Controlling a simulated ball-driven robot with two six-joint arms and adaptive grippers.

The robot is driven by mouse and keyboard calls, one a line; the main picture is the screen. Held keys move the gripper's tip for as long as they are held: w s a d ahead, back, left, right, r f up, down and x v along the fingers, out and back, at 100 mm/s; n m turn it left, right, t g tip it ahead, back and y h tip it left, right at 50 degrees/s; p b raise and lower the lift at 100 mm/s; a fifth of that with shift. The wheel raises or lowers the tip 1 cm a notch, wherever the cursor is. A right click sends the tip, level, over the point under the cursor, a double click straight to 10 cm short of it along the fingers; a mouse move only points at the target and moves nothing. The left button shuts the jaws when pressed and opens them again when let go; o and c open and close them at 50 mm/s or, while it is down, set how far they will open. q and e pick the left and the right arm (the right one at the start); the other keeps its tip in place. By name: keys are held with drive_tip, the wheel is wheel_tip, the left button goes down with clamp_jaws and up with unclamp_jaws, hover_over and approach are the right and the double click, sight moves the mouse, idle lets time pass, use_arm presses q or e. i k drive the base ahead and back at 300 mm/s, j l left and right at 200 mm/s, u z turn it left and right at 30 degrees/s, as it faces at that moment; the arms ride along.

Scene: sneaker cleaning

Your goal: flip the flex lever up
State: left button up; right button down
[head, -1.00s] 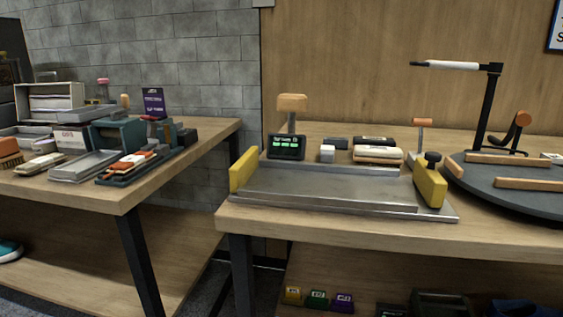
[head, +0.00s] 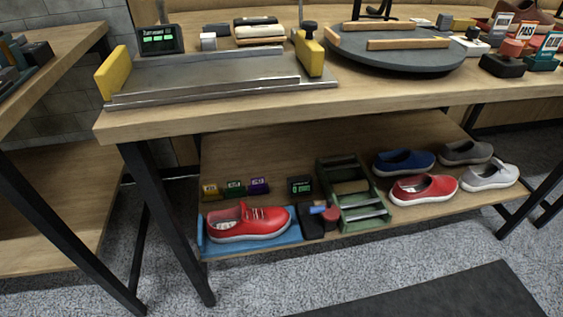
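No part is clearly marked as the flex lever. On the lower shelf, a red shoe (head: 250,223) rests on a blue tray (head: 207,250). Beside it stands a dark block (head: 313,222) with a red knob (head: 331,213) and a short blue bar. A green frame (head: 327,172) with cross rollers stands right of it. On the table, a metal plate fixture (head: 215,78) has yellow end blocks (head: 111,73). A black knob (head: 310,27) stands above its right block. Thin upright posts behind it are cut off by the top edge. Neither gripper is in view.
A round grey turntable (head: 395,53) with wooden bars sits on the table (head: 150,122). Blue (head: 402,162), red (head: 423,188), grey and white shoes stand on the shelf's right. A small display (head: 300,186) and coloured boxes (head: 234,188) stand at its back.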

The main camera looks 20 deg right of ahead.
sight(318, 209)
drive_tip(key=l+z, duration=0.15)
drive_tip(key=z, duration=0.8)
